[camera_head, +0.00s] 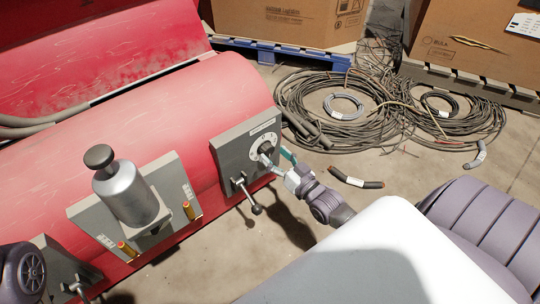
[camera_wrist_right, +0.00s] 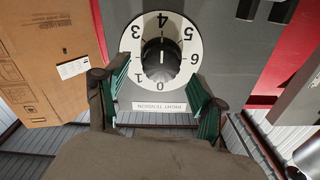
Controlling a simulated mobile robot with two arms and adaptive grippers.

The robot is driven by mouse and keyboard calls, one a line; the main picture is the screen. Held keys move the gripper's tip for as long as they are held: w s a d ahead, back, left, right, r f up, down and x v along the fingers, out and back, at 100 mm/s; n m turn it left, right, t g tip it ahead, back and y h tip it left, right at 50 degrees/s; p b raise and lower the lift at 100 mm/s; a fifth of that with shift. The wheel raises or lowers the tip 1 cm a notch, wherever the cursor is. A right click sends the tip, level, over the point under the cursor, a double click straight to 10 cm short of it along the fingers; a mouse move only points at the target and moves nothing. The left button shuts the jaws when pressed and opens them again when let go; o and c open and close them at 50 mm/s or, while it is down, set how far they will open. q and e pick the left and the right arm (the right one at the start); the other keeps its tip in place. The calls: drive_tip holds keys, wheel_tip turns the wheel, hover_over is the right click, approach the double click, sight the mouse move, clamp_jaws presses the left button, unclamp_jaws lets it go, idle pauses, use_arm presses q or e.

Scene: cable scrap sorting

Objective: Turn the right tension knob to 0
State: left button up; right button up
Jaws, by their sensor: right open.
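The right tension knob (camera_wrist_right: 159,58) is black, on a white dial (camera_wrist_right: 191,72) numbered 0 to 6, upside down in the right wrist view. The knob's bar lies roughly along the 4-to-0 line; I cannot tell clearly which number it points to. In the head view the knob (camera_head: 267,146) is partly hidden by my gripper. My right gripper (camera_head: 277,160) is open in front of the dial. In the wrist view its green fingers (camera_wrist_right: 158,72) stand apart on either side of the dial's lower part; contact with the knob cannot be made out. My left gripper is out of view.
The dial sits on a grey panel (camera_head: 227,157) on a red machine (camera_head: 140,120). A lever with a ball end (camera_head: 248,197) sticks out below the dial. A grey cylinder with a black knob (camera_head: 128,190) stands to the left. Cable coils (camera_head: 340,125) lie on the floor behind.

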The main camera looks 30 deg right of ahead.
sight(266, 147)
drive_tip(key=shift+w+a+b, duration=0.1)
drive_tip(key=shift+w+b, duration=0.25)
drive_tip(key=shift+w, duration=1)
drive_tip(key=c, duration=1.1)
